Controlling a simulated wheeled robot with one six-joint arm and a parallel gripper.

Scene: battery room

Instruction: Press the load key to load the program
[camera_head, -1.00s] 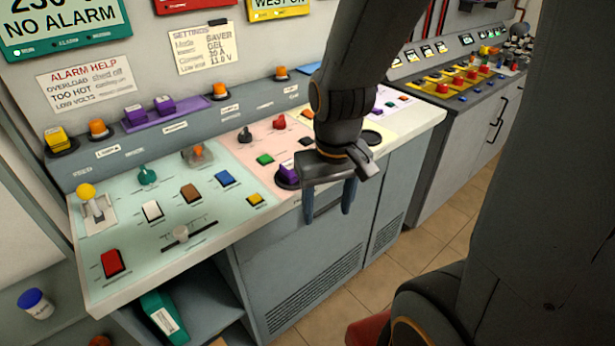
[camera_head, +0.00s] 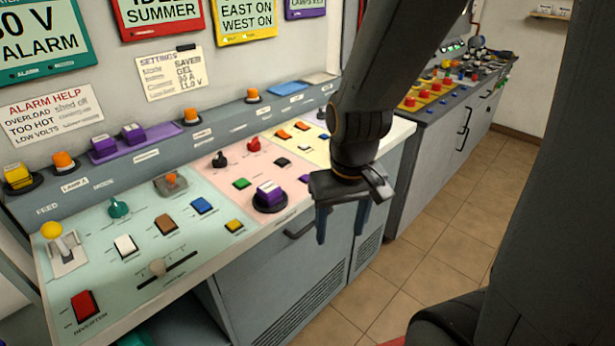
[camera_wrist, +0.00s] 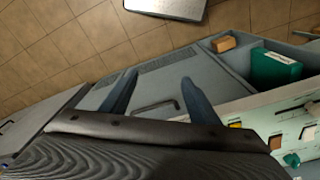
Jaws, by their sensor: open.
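The console top (camera_head: 75,330) carries several keys and knobs on green, pink and yellow panels. On the green panel are a red key (camera_head: 86,306), a white key (camera_head: 125,246), a brown key (camera_head: 166,224), a blue key (camera_head: 202,205) and a yellow key (camera_head: 234,226). On the pink panel are a green key (camera_head: 241,184) and a dark key (camera_head: 281,162). Key labels are too small to read, so I cannot tell which is the load key. My gripper (camera_head: 341,225) is open and empty, in front of the console's front edge. Its fingers also show in the wrist view (camera_wrist: 157,98).
A purple knob (camera_head: 269,196) stands up near the front edge. A lever with a yellow ball (camera_head: 51,231) stands at the left. A second console (camera_head: 425,140) is at the right. Tiled floor (camera_head: 440,222) is clear between. Signs hang on the wall.

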